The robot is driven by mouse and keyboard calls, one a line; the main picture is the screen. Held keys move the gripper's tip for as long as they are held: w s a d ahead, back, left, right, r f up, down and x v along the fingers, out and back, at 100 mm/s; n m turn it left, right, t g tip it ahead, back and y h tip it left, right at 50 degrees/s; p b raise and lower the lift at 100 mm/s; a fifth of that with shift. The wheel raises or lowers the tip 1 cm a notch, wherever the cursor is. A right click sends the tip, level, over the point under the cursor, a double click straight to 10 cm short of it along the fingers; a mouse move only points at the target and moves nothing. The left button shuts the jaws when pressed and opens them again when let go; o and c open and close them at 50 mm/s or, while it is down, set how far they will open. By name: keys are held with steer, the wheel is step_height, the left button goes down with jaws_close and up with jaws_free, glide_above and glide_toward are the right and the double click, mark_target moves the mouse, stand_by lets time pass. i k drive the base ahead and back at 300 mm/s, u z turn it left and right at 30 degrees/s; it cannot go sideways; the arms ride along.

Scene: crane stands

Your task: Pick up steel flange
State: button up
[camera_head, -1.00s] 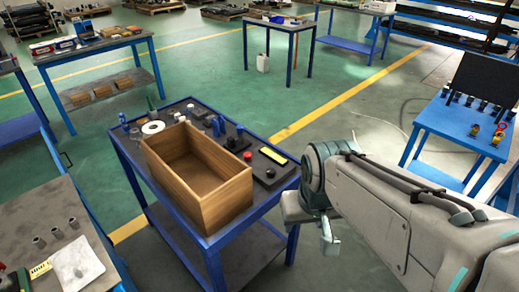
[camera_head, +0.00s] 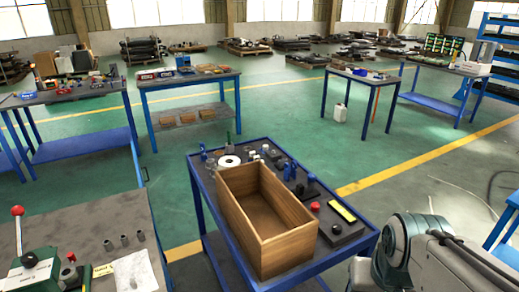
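A pale ring-shaped disc with a dark centre (camera_head: 230,161), which looks like the steel flange, lies flat on the blue-framed table (camera_head: 345,240). It is at the table's far left, just behind the open wooden box. It is small in the view, so its material is hard to tell. My arm enters at the lower right, to the right of the table and well apart from the disc. My gripper's fingers are out of the frame.
The open wooden box (camera_head: 297,235) fills the table's near part. Blue clamps, small cylinders, a red button (camera_head: 315,206) and a yellow block (camera_head: 343,212) stand around it. A grey workbench (camera_head: 85,220) is at left. Green floor is clear behind the table.

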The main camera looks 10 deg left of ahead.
mark_target(245, 149)
steer(key=z, duration=1.35)
steer(key=i, duration=2.7)
steer(key=u, duration=2.25)
steer(key=i, duration=1.85)
